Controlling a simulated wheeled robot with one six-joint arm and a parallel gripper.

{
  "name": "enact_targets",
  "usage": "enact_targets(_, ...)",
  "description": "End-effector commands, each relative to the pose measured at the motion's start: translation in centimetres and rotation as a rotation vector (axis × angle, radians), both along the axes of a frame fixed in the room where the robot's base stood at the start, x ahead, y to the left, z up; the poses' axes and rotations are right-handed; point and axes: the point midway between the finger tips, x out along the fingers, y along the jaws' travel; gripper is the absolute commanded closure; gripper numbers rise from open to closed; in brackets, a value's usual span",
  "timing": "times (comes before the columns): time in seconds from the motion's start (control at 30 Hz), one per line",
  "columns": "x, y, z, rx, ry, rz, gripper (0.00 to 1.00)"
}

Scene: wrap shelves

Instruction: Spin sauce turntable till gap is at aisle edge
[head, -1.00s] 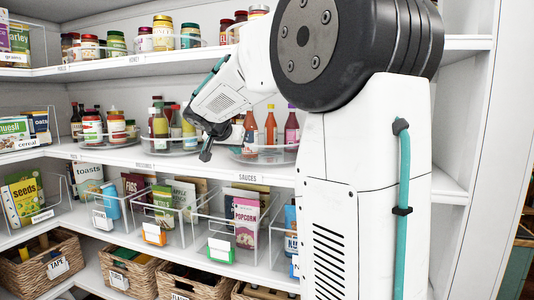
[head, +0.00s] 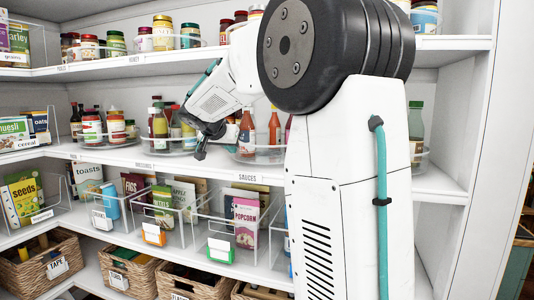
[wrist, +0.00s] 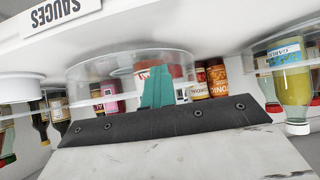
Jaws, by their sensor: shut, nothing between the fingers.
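The sauce turntable is a clear round tray (head: 250,158) on the middle shelf above the "SAUCES" label (head: 247,177). Red and orange sauce bottles (head: 274,127) stand in it; my arm hides its right part. My gripper (head: 201,153) is shut and empty, low at the turntable's left side, between it and the neighbouring tray. In the upside-down wrist view the teal fingertips (wrist: 157,90) overlap a clear tray (wrist: 95,70) with jars and bottles behind them. I cannot tell whether they touch the rim. The gap in the bottles cannot be made out for sure.
Another clear round tray (head: 172,147) with bottles stands close left of my gripper. A green-capped bottle (head: 416,120) stands right of my arm. Clear bins (head: 225,232) and wicker baskets (head: 40,270) fill the lower shelves. The upper shelf (head: 130,70) holds jars.

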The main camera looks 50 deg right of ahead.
Motion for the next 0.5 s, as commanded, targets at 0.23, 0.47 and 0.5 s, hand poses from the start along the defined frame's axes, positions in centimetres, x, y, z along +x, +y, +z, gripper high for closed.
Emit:
enact_targets(0.23,-0.1,0.0,0.2,-0.006,0.001,-0.006,1.00)
enact_targets(0.47,0.4,2.1,0.2,-0.005,0.001,0.002,1.00)
enact_targets(0.5,0.4,2.5,0.1,-0.003,0.001,0.003,1.00)
